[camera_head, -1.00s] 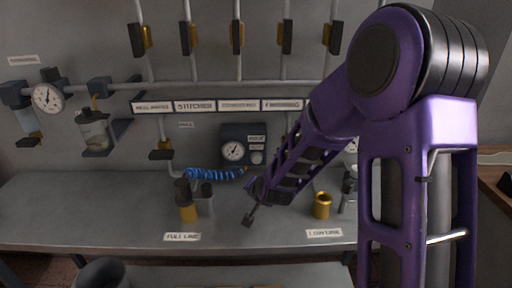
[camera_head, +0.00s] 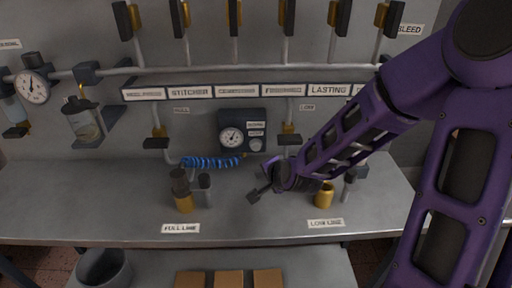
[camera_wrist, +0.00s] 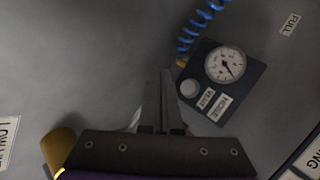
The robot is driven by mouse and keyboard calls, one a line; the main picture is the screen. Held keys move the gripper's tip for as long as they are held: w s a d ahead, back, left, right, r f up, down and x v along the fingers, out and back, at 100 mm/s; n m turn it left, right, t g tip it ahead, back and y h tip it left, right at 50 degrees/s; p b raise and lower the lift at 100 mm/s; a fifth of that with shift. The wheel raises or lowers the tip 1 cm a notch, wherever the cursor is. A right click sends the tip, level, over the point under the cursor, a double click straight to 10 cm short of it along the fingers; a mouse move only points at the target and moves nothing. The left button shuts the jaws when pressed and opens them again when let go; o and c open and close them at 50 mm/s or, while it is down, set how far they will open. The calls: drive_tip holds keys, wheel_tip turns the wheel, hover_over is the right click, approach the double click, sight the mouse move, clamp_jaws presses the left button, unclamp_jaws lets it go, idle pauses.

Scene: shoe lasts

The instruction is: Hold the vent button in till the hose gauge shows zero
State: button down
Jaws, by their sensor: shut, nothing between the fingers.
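The hose gauge (camera_head: 231,137) is a white dial on a dark box (camera_head: 243,117) on the back wall. In the wrist view the gauge (camera_wrist: 225,64) has its dark needle pointing to the picture's lower right; I cannot read its value. The round grey vent button (camera_head: 256,144) sits beside the dial; it also shows in the wrist view (camera_wrist: 189,88), near a VENT label. My gripper (camera_head: 252,196) is shut and empty, low in front of the box. In the wrist view its fingertips (camera_wrist: 160,72) appear left of the button, apart from it.
Dark-and-brass fittings (camera_head: 183,192) stand on the bench at left, and a brass cup (camera_head: 324,195) stands to the right. Pipes and valves (camera_head: 235,70) run above. The bench (camera_head: 90,205) is clear at left.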

drive_tip(key=b, duration=0.3)
approach(255, 151)
drive_tip(key=shift+s+f+x, duration=0.15)
drive_tip(key=shift+x, duration=0.7)
drive_tip(key=shift+s+f+x, duration=0.1)
drive_tip(key=shift+s+x, duration=0.05)
drive_tip(key=shift+x, duration=0.7)
drive_tip(key=shift+s+f+x, duration=0.15)
drive_tip(key=shift+x, duration=0.7)
drive_tip(key=shift+w+a, duration=0.15)
drive_tip(key=shift+w, duration=0.25)
drive_tip(key=shift+w, duration=0.6)
idle(1.7)
drive_tip(key=shift+s, duration=0.15)
idle(1.5)
drive_tip(key=shift+s, duration=0.85)
